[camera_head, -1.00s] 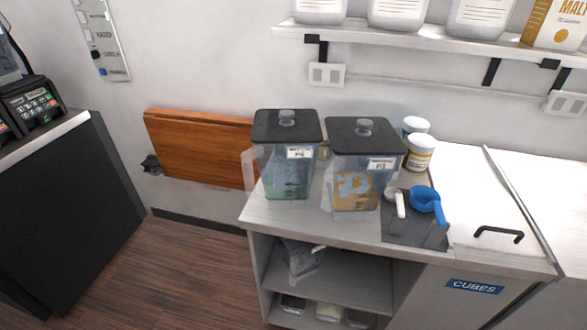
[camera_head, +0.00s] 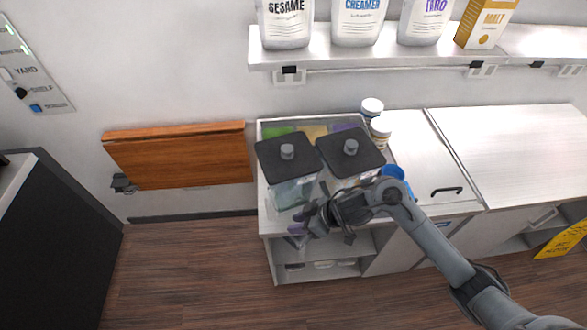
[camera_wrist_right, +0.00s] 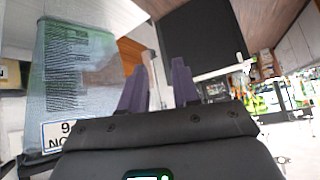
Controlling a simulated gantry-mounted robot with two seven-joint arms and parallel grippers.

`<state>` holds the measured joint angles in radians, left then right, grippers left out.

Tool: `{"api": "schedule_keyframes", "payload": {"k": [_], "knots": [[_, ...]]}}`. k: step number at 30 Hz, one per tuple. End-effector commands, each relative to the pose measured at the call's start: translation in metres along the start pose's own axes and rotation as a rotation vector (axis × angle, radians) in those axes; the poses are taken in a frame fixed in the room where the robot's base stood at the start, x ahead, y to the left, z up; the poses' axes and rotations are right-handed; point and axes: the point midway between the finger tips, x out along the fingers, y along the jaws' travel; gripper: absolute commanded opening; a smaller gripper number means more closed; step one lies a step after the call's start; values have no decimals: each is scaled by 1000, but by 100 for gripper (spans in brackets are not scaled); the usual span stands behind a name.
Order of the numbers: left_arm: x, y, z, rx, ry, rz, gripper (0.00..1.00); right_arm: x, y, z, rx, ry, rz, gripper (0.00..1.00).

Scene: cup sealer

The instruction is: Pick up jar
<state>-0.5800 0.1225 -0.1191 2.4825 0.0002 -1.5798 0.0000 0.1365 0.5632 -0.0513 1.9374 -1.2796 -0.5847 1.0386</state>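Two clear square jars with black knobbed lids stand side by side on the counter. The left jar (camera_head: 292,192) has a greenish tint; the right jar's lid (camera_head: 351,150) shows behind my right arm, which covers much of its body. My right gripper (camera_head: 299,222) is in front of the left jar's lower part, near the counter's front edge. In the right wrist view, its purple fingers (camera_wrist_right: 158,88) are apart, with a large clear jar wall (camera_wrist_right: 78,75) to their left. A pale narrow strip shows behind the finger gap; I cannot tell what it is. My left gripper is not in view.
A blue scoop (camera_head: 392,172) and white-lidded tubs (camera_head: 380,128) are right of the jars. A shelf (camera_head: 390,52) with containers hangs above. A brown wall panel (camera_head: 180,158) is at left. The counter's right part (camera_head: 510,145) is clear.

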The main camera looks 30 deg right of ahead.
Motion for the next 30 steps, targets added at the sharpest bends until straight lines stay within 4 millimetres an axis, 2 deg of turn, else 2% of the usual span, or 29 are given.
{"api": "schedule_keyframes", "payload": {"k": [1, 4, 7, 18, 26, 30], "knots": [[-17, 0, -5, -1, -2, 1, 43, -20, 8, -24, -16, 14, 19, 31], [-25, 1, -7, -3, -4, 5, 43, -34, 16, -45, -35, 33, 42, 31], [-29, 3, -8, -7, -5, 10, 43, -38, 20, -56, -43, 46, 50, 31], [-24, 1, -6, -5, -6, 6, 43, 5, 23, -63, -45, 54, 54, 31], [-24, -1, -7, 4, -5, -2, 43, 19, 23, -65, -45, 53, 54, 31], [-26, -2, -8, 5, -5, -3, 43, 36, 21, -66, -43, 52, 52, 31]]}}
